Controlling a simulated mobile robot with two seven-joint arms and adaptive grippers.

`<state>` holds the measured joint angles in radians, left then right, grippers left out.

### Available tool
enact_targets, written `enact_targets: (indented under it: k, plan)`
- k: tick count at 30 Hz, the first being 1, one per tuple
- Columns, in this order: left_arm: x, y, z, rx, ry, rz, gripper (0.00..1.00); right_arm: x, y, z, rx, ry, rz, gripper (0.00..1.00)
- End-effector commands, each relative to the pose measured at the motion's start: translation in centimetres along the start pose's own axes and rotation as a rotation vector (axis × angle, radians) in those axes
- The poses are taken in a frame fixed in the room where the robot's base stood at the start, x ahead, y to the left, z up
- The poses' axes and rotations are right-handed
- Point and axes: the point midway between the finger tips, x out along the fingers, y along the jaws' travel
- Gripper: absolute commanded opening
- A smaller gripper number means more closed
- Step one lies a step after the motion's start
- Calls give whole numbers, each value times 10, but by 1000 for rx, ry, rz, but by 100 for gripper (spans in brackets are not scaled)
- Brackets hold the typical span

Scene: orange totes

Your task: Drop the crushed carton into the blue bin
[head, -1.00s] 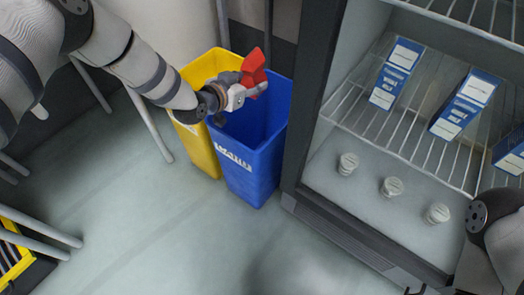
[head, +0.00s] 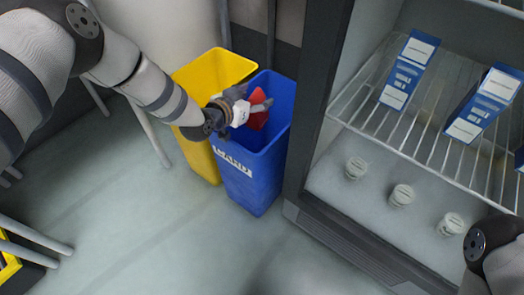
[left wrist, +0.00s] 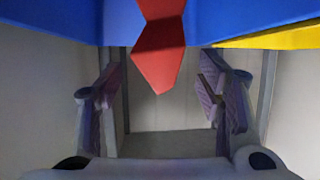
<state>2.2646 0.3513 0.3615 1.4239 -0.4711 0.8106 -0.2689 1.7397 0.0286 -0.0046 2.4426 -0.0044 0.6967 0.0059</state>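The crushed carton is red (head: 257,119) and shows in the head view inside the mouth of the blue bin (head: 250,175), just beyond my left gripper (head: 262,105). In the left wrist view the carton (left wrist: 160,55) hangs between and beyond the two spread fingers, with clear gaps on both sides. My left gripper (left wrist: 165,98) is open, over the blue bin. The blue bin's wall (left wrist: 235,18) crosses the top of that view. Whether the carton touches the bin's inside is hidden. My right arm shows at the lower right of the head view, but its gripper does not.
A yellow bin (head: 205,155) stands against the blue bin's left side. A fridge (head: 316,130) stands open to the right, with blue-and-white cartons (head: 410,70) on a wire shelf and white-lidded jars (head: 401,196) below. The floor in front is clear.

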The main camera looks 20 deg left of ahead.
Motion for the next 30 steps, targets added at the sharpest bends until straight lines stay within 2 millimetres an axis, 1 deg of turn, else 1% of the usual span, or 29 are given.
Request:
enact_targets:
  k: [7,10,11,14,18,21,25,30]
  plan:
    - [0,0,0,0,-1,0,64,0,0,0,0,0,0,40]
    - [-7,0,0,0,-1,1,64,0,0,0,0,0,0,40]
    - [-11,0,1,-1,-2,2,64,0,0,0,0,0,0,40]
    - [-34,0,0,-3,-2,0,64,0,0,0,0,0,0,40]
    - [-74,0,0,-2,-2,0,64,0,0,0,0,0,0,40]
    - [-96,0,0,-3,-1,-1,64,0,0,0,0,0,0,40]
    - [-115,0,0,0,-1,0,64,0,0,0,0,0,0,40]
    - [-121,0,0,0,1,0,64,0,0,0,0,0,0,40]
